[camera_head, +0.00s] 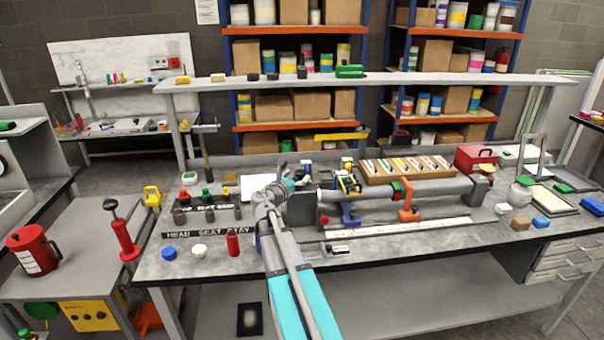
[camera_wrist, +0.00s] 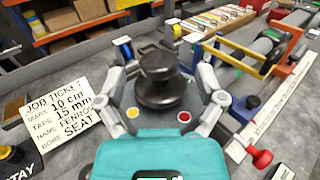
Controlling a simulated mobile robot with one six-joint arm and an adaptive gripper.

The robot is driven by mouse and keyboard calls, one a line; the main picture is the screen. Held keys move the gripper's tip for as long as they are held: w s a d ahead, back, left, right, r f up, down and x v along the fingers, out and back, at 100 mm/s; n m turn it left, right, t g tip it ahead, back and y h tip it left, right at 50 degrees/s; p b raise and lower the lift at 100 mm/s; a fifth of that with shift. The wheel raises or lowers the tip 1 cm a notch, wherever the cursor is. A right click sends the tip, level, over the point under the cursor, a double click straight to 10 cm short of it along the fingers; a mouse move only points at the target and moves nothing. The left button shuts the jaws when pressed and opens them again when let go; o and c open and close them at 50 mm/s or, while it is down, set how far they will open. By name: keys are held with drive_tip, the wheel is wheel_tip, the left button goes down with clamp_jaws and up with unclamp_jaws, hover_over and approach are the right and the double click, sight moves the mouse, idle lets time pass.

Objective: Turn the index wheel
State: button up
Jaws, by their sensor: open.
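In the wrist view a dark, stepped round knob (camera_wrist: 160,88), which looks like the index wheel, stands in the middle of the picture. My gripper (camera_wrist: 162,68) is open, with one finger on each side of the knob. I cannot tell whether either finger touches it. A yellow dot (camera_wrist: 132,112) and a red dot (camera_wrist: 184,116) show on either side below the knob. In the head view my gripper (camera_head: 290,183) is at the left end of the long grey tube (camera_head: 350,192); the wheel cannot be made out there.
A job ticket (camera_wrist: 58,108) lies left of the knob. Right of it are a yellow frame (camera_wrist: 235,58), a blue bracket (camera_wrist: 243,108), a red knob (camera_wrist: 262,158) and a white ruler (camera_wrist: 285,100). In the head view a red cylinder (camera_head: 233,243) stands near the bench's front edge.

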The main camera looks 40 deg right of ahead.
drive_tip(key=shift+x, duration=1.25)
drive_tip(key=c, duration=1.2)
